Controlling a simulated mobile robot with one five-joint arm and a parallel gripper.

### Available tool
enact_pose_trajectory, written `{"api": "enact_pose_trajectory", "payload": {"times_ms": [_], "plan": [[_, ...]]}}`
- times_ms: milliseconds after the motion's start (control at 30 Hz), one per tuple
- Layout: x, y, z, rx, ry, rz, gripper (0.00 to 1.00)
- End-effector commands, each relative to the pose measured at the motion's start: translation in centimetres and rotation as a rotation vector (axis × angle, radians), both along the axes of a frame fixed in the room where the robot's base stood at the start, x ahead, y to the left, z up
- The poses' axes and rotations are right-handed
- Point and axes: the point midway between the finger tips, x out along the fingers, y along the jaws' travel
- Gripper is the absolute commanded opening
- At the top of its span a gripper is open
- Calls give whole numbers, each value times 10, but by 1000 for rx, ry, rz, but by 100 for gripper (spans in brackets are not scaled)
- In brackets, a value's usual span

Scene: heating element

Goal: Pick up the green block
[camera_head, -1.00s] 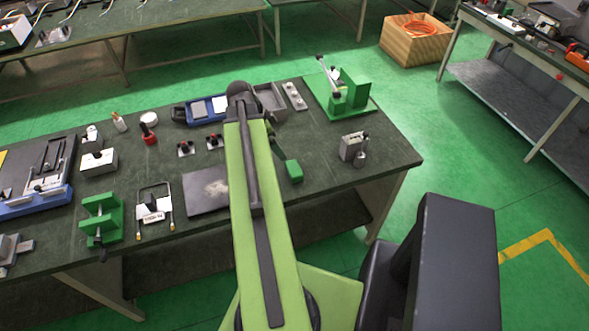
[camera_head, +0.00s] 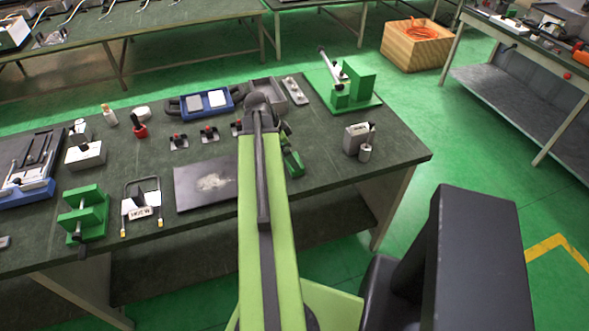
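A small green block (camera_head: 293,164) shows just right of my arm, near the front edge of the dark green table. Dark parts near it, at the end of my arm, partly hide it. My gripper (camera_head: 289,148) appears to be beside or over this block, mostly hidden behind my light green arm. I cannot tell whether its fingers are open or shut, or whether they touch the block. I also cannot tell whether the block rests on the table.
A green clamp (camera_head: 93,221) stands at the table's left front and a green press (camera_head: 358,88) at its back right. A grey block (camera_head: 356,139) is right of my gripper. A dark plate (camera_head: 190,192) lies left of my arm.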

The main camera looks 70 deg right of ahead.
Motion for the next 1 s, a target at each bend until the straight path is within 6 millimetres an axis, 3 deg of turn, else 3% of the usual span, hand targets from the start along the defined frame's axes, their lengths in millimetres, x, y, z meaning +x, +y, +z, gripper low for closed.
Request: {"api": "enact_pose_trajectory", "payload": {"times_ms": [300,567,1000], "plan": [[-14,-8,-48,0,0,-2,100],[-16,-9,-47,0,0,-1,100],[-16,-9,-47,0,0,-1,44]]}}
